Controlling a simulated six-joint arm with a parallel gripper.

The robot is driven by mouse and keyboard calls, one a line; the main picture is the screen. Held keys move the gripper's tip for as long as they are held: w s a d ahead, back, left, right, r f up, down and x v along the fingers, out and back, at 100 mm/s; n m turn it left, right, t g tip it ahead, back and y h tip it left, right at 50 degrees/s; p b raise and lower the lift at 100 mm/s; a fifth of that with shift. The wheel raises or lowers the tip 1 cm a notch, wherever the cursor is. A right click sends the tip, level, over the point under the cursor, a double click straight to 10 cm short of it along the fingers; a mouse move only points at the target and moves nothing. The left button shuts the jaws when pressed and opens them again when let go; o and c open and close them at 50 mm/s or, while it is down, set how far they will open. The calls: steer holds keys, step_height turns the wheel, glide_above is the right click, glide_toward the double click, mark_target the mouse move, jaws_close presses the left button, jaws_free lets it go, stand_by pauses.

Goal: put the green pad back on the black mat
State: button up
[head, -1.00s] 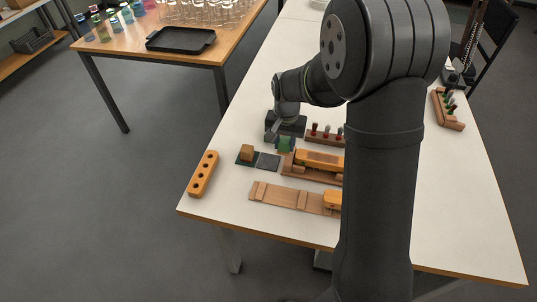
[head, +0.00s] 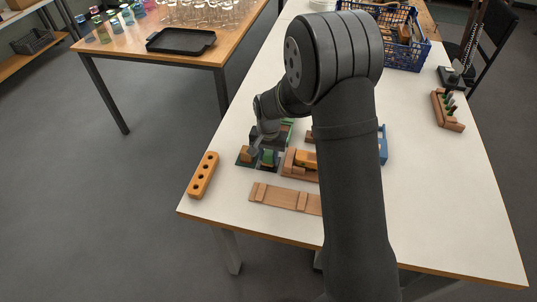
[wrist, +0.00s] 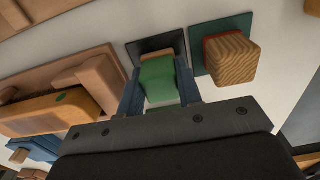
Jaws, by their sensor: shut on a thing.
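The green pad (wrist: 158,80) is between my gripper's two fingers in the wrist view, and the fingers are shut on its sides. The black mat (wrist: 150,46) shows behind and around the pad's far end. In the head view the green pad (head: 268,156) is over the black mat (head: 266,168), and my gripper (head: 266,152) is above the mat, partly covering it. I cannot tell whether the pad touches the mat.
A wooden block (wrist: 232,58) stands on a dark green mat (wrist: 240,24) close beside the black mat. A wooden holder with an orange piece (head: 303,160) is on the other side. An orange bar with holes (head: 203,175) lies near the table's left edge.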

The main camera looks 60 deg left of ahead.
mark_target(268, 153)
steer(key=o, duration=0.9)
steer(key=shift+f, duration=0.15)
steer(key=shift+o, duration=0.2)
step_height(268, 153, up, 12)
steer(key=shift+r, duration=0.2)
step_height(268, 153, down, 12)
steer(key=shift+f, duration=0.25)
steer(key=shift+r, duration=2.15)
